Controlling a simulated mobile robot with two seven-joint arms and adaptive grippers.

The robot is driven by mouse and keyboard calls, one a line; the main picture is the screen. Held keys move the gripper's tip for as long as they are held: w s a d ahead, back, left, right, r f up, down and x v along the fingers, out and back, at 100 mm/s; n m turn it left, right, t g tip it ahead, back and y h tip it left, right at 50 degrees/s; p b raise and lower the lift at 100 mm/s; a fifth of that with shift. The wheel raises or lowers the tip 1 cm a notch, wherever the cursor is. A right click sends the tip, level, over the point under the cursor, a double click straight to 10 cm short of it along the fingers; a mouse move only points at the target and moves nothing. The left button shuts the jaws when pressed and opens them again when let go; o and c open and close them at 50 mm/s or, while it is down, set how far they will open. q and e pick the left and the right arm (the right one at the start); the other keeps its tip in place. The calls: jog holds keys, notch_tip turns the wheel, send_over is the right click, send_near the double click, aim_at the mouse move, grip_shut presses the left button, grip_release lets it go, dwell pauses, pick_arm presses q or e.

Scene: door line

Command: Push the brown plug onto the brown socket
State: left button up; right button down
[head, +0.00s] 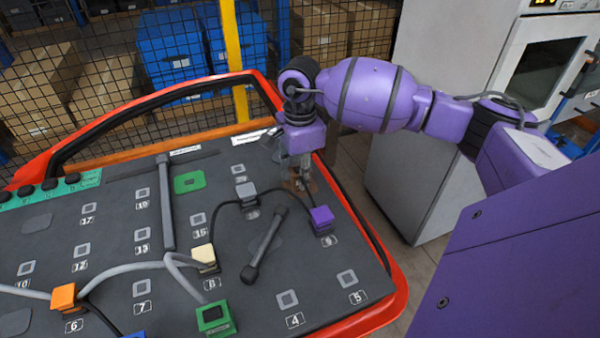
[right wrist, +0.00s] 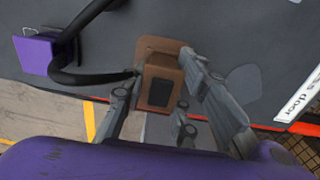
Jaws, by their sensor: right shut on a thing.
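My right gripper (head: 296,168) reaches down at the far right side of the dark door panel (head: 110,240). In the right wrist view its fingers (right wrist: 163,78) are shut on the sides of the brown plug (right wrist: 160,88). The brown socket (right wrist: 158,45) shows as a flat brown plate on the panel, just beyond the plug and overlapped by it. I cannot tell whether the plug is fully seated or a small gap is left. A black cable (right wrist: 95,77) runs to the plug. My left gripper is not in view.
A purple plug (head: 321,217) sits near the brown one, with a grey plug (head: 246,190) to its left. A black bar (head: 263,245) lies in front. The red door frame (head: 385,255) edges the panel. A mesh fence (head: 100,95) stands behind.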

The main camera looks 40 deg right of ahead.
dwell(0.3)
jog(key=c, duration=1.3)
grip_release()
notch_tip(320, 180, up, 12)
